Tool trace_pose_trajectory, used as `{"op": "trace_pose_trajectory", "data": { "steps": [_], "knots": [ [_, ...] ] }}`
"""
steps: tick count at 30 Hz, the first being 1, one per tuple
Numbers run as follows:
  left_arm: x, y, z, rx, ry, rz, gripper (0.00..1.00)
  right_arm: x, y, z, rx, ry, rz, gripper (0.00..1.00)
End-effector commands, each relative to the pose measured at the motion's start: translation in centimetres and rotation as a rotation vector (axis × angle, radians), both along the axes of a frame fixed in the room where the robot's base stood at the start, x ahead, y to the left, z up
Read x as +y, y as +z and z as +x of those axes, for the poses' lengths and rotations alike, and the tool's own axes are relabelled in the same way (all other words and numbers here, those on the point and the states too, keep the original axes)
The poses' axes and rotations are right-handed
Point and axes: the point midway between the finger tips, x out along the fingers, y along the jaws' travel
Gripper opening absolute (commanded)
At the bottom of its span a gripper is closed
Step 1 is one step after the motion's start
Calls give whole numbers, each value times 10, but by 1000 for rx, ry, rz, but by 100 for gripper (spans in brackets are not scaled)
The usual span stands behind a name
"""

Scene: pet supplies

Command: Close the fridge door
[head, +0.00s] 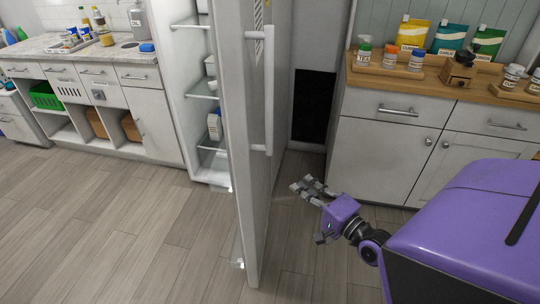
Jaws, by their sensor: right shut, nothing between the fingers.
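The fridge door (236,130) stands wide open, swung out toward me and seen nearly edge-on. Its long vertical handle (269,90) is on the right-hand face. The fridge (178,95) is open to the left of the door, with glass shelves holding a few white items. My right gripper (303,185) is to the right of the door, low above the floor, on the door's handle side. It is shut and empty, apart from the door and below the handle. My left gripper is not in view.
At right a white cabinet (380,150) with a wooden top bears pouches, bottles and jars. At left a white counter unit (150,115) holds bottles, a green basket (45,95) and brown boxes. The wooden floor (130,225) is clear left of the door.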

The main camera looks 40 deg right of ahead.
Motion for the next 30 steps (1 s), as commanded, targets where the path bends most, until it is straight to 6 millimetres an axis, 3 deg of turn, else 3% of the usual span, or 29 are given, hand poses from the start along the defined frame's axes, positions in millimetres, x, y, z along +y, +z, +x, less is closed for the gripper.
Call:
{"op": "trace_pose_trajectory", "data": {
  "steps": [15, 22, 30],
  "knots": [
    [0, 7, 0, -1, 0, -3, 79, 4, 2, 99, -1, 2, -3, 0],
    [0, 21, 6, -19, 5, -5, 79, 27, 2, 119, 0, 1, -1, 0],
    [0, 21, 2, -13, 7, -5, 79, 33, 0, 124, 3, 2, -4, 0]
  ]
}}
